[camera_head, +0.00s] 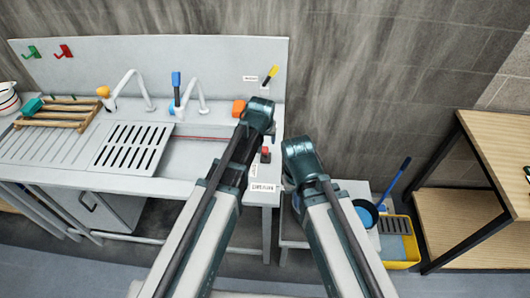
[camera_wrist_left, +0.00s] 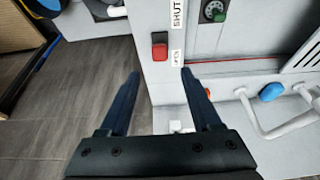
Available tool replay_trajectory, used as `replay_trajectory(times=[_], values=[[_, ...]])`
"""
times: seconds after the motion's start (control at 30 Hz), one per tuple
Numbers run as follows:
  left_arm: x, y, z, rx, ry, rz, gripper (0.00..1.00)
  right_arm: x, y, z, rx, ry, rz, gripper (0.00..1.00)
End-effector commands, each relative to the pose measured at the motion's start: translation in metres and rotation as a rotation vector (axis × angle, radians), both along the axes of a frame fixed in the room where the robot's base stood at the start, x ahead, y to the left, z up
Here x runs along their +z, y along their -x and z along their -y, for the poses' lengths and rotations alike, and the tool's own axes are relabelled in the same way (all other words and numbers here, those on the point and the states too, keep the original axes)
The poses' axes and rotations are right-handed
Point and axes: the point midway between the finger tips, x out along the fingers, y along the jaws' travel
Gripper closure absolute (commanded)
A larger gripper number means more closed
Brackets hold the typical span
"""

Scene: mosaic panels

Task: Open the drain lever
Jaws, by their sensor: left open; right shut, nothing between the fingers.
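A small red block-like handle (camera_head: 265,153), which looks like the drain lever, sits near the right end of the steel sink counter. In the left wrist view the red handle (camera_wrist_left: 159,46) lies beside a small label, with a white "SHUT" label (camera_wrist_left: 177,12) further up. My left gripper (camera_wrist_left: 160,74) is open and empty; its fingertips point toward the handle, which shows between and beyond them, apart. In the head view my left arm hides its fingers. My right gripper (camera_head: 300,157) is right of the counter; it is shut and empty, its fingertips not clearly visible.
A yellow-tipped lever (camera_head: 270,73) is at the back. A wooden shelf (camera_head: 490,150) stands right.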

Motion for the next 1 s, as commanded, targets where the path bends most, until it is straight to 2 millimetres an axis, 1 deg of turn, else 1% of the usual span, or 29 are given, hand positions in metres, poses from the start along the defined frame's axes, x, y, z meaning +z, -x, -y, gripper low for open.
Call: replay_trajectory(times=[0.03, 0.6, 0.7, 0.8, 1.0], values=[[-0.013, -0.004, 0.000, 0.000, 0.000, 0.000, 0.35, -0.013, 0.000, 0.000, 0.001, 0.000, 0.000, 1.00], [-0.093, -0.037, 0.000, 0.000, 0.000, 0.000, 0.35, -0.093, 0.000, 0.000, 0.010, 0.002, 0.000, 1.00], [-0.102, -0.041, 0.000, 0.000, 0.000, 0.000, 0.35, -0.102, 0.000, 0.000, 0.009, 0.002, 0.000, 1.00], [-0.106, -0.043, 0.000, 0.000, 0.000, 0.000, 0.35, -0.106, 0.000, 0.000, 0.009, 0.002, 0.000, 1.00], [-0.106, -0.044, 0.000, 0.000, 0.000, 0.000, 0.35, -0.106, 0.000, 0.000, 0.008, 0.002, 0.000, 1.00]])
